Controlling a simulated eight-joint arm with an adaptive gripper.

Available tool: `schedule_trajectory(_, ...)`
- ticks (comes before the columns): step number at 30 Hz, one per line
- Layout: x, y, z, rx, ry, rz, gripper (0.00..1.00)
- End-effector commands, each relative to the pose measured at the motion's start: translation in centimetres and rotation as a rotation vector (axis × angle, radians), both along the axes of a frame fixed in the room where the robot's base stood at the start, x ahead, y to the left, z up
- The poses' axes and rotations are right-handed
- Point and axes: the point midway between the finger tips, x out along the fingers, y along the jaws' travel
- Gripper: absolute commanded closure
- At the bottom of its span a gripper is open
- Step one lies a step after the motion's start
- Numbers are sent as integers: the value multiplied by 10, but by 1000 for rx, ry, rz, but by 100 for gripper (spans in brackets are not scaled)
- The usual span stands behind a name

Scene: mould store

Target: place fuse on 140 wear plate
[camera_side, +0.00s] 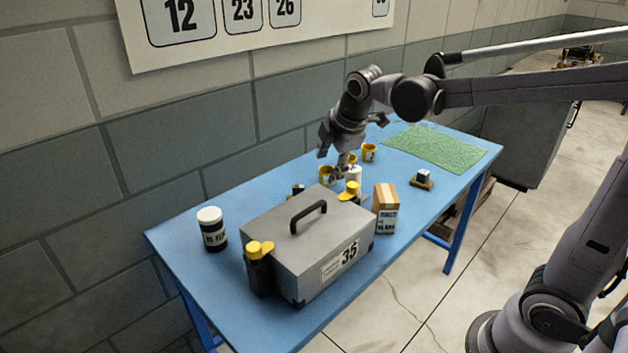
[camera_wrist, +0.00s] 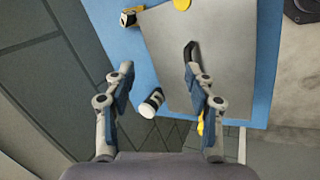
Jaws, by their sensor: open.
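My gripper (camera_side: 340,172) is above the far half of the blue table, over a group of small yellow and white items. In the wrist view its two fingers (camera_wrist: 158,67) are spread apart with nothing held between them. I cannot tell which item is the fuse, and I can read no "140" on anything. A small dark item with a white face (camera_side: 298,190) stands behind the grey case and shows in the wrist view (camera_wrist: 129,18) near the top. A small pale block (camera_side: 424,175) sits on a dark yellow base (camera_side: 422,184) at the table's right side.
A grey case (camera_side: 300,245) marked 35 has a raised black handle (camera_side: 308,212) and yellow-topped latches. A white-lidded jar (camera_side: 212,228), a carton (camera_side: 386,208), and yellow cups (camera_side: 369,152) stand around it. A green mat (camera_side: 440,147) lies bare at the far end. The wall borders the table.

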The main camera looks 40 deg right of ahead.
Motion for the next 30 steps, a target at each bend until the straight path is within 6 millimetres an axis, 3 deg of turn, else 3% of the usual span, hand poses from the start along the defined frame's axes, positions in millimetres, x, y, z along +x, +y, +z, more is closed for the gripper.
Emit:
schedule_trajectory(1, -19, 4, 1, 54, -26, -82, 45)
schedule_trajectory(9, -98, 21, -9, 379, -152, -548, 45)
schedule_trajectory(15, -143, 30, -29, 602, -207, -841, 45)
schedule_trajectory(21, -162, 35, -43, 721, -227, -992, 45)
schedule_trajectory(30, -163, 35, -44, 739, -229, -1016, 45)
